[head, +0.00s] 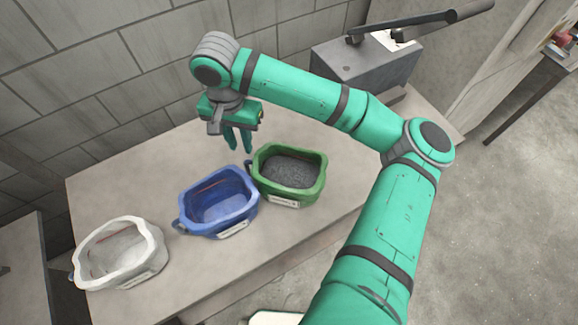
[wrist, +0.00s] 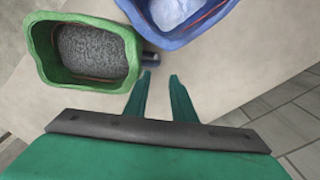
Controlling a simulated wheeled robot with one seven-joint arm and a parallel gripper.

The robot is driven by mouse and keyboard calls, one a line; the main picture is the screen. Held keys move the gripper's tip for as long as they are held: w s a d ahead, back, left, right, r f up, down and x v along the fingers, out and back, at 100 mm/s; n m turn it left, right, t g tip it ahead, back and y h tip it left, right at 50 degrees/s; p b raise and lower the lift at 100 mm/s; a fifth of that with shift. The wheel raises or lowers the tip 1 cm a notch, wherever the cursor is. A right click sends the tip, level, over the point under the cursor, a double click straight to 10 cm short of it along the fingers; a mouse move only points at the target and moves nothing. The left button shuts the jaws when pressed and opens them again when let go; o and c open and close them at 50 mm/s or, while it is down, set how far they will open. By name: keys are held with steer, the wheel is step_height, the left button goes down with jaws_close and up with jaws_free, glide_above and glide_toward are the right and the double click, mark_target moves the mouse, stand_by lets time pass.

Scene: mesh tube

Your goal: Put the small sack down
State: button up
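Three open, sack-like containers stand in a row on the table. The white one (head: 150,265) is at the left, the blue one (head: 225,222) in the middle and the green one (head: 310,185) at the right, filled with dark grey grains. The green (wrist: 42,60) and blue (wrist: 180,40) ones also show in the wrist view. I cannot tell which is the small sack. My gripper (head: 238,150) points down above the table, behind the blue and green containers. In the wrist view its fingers (wrist: 160,77) are apart with nothing between them.
The table (head: 110,185) is bare behind the containers and along its front. A grey box-like machine (head: 370,65) with a long handle stands behind at the right. A block wall (head: 120,70) rises close behind the table.

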mark_target(245, 161)
steer(key=f, duration=0.3)
steer(key=s+f, duration=0.1)
steer(key=f, duration=0.1)
steer(key=shift+d+f, duration=0.2)
steer(key=shift+d, duration=0.2)
steer(key=f, duration=0.3)
steer(key=shift+s+a+f, duration=0.1)
steer(key=shift+s+f, duration=0.05)
steer(key=shift+s, duration=0.1)
steer(key=shift+w+f, duration=0.15)
steer(key=shift+f, duration=0.4)
steer(key=shift+w, duration=0.1)
jaws_close()
steer(key=shift+s+a, duration=0.2)
steer(key=shift+a, duration=0.1)
steer(key=shift+d, duration=0.45)
steer(key=shift+a+r, duration=0.1)
steer(key=shift+a, duration=0.05)
